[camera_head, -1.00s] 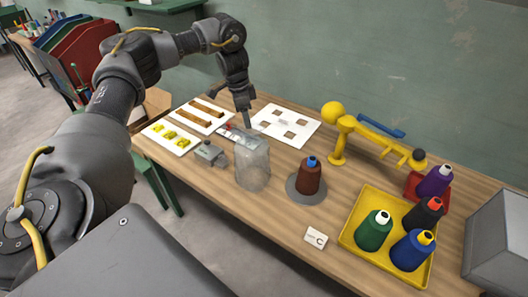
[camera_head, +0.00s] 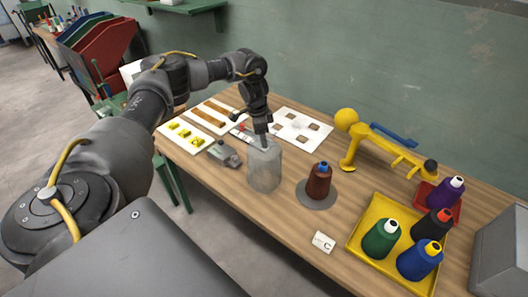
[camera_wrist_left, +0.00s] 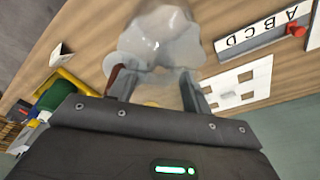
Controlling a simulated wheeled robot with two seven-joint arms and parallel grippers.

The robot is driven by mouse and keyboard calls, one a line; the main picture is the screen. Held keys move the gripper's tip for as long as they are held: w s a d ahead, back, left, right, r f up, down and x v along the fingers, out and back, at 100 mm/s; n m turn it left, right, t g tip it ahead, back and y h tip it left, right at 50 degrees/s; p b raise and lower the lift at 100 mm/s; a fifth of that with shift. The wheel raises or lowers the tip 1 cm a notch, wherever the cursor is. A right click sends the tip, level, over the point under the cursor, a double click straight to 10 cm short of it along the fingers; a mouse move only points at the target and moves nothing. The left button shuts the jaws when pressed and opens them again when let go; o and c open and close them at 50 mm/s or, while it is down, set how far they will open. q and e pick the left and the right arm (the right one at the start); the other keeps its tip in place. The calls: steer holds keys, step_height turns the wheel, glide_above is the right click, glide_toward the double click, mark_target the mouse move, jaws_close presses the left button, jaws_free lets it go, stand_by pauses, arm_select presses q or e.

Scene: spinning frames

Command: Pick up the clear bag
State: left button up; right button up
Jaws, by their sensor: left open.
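The clear bag (camera_head: 265,170) stands upright on the wooden table, left of the dark red spool. It also shows in the left wrist view (camera_wrist_left: 163,35), just beyond the fingers. My left gripper (camera_head: 264,143) is over the top of the bag, pointing down. In the left wrist view its two fingers (camera_wrist_left: 158,88) are apart, with the near edge of the bag around or between them; I cannot tell if they touch it. My right gripper is in neither view.
A dark red spool (camera_head: 319,182) stands on a grey disc to the right. A yellow tray (camera_head: 358,246) with several spools is at the front right. A small grey device (camera_head: 224,154) sits left of the bag. A yellow stand (camera_head: 348,160) is behind.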

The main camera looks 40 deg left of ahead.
arm_select(q)
steer(key=shift+w+d+f, duration=0.1)
steer(key=shift+w+f, duration=0.05)
steer(key=shift+f, duration=0.55)
steer(key=shift+w+f, duration=0.1)
steer(key=shift+f, duration=0.55)
steer(key=shift+s, duration=0.1)
steer(key=shift+c, duration=0.7)
jaws_close()
